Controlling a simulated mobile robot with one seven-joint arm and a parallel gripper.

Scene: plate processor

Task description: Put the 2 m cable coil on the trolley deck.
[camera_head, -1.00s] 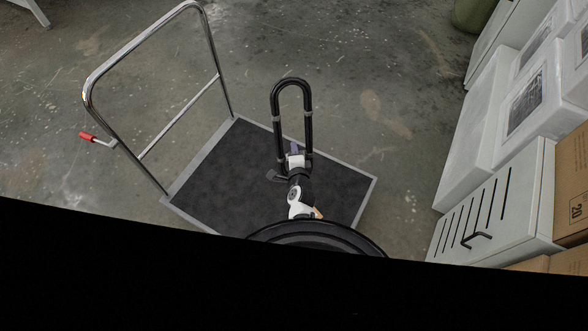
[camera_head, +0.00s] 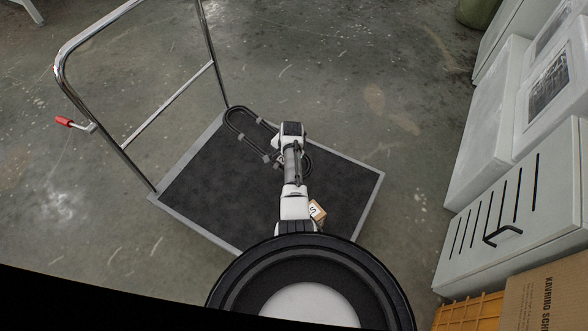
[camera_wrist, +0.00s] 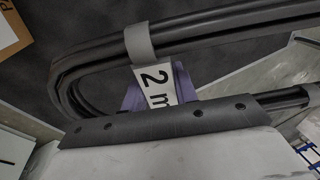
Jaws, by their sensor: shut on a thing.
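The 2 m cable coil is a long black loop (camera_head: 228,117) bound with grey bands. In the head view it lies slantwise over the far part of the trolley deck (camera_head: 195,190), its far end near the deck's back corner. My gripper (camera_wrist: 157,88) is shut on the coil, its purple fingers either side of the white "2 m" tag. In the wrist view the coil (camera_wrist: 230,22) runs across the top. My wrist hides part of the coil in the head view. I cannot tell whether the coil touches the deck.
A small cardboard box (camera_head: 317,212) is on the deck's near right part, beside my arm. The trolley's chrome handle (camera_head: 170,103) rises at the left, with a red-tipped lever (camera_head: 64,121). White cabinets and boxes (camera_head: 520,205) line the right. The deck's left half is bare.

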